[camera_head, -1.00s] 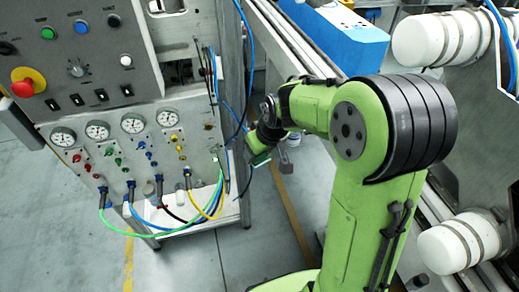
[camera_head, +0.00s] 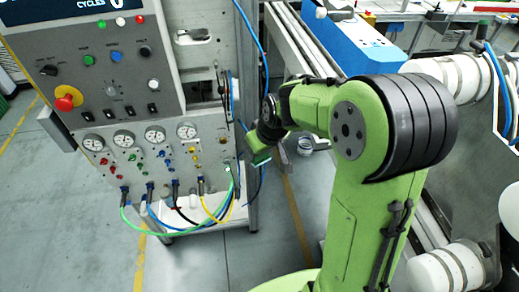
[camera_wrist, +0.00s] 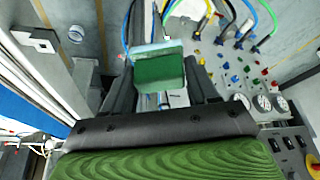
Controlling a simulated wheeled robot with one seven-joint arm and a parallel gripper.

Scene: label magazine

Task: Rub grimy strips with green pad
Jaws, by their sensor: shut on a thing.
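The green pad (camera_wrist: 160,72), a small block with a pale blue layer along its far edge, sits between the two dark fingers of my gripper (camera_wrist: 159,68) in the wrist view. The fingers are shut on it. Beyond it are hoses and the panel, and the pad appears apart from them. I cannot make out any grimy strips in either view.
A grey control panel (camera_head: 105,75) with gauges, knobs and a red emergency button (camera_head: 68,98) stands at left. Coloured hoses (camera_head: 185,228) loop below it. A blue box (camera_head: 352,45) and metal rails lie behind my arm. White rollers (camera_head: 440,272) stand at right. Floor shows below the panel.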

